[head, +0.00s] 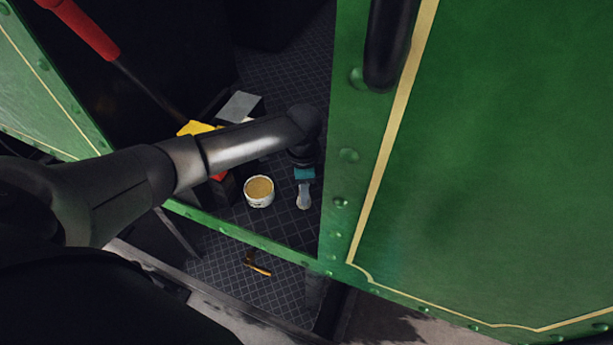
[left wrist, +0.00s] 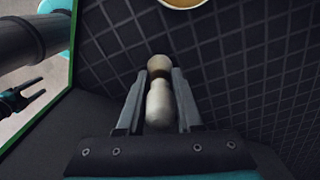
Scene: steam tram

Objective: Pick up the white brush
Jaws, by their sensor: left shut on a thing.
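My left gripper (head: 304,188) reaches down over the dark checkered floor inside the green tram. Its teal band shows in the head view, with the pale fingers below it. In the left wrist view, my left gripper (left wrist: 158,98) has its two grey fingers on either side of the white brush (left wrist: 160,104) and is shut on it. The brush is whitish and rounded, with a tan part at its far end. In the head view I cannot tell the brush apart from the fingers.
A white tub (head: 259,191) with tan contents stands just left of my gripper; its rim shows in the wrist view (left wrist: 182,3). An orange-handled hammer (head: 257,267) lies nearer. Yellow (head: 198,128) and grey (head: 240,106) objects sit behind my arm. A green panel (head: 480,150) rises at right.

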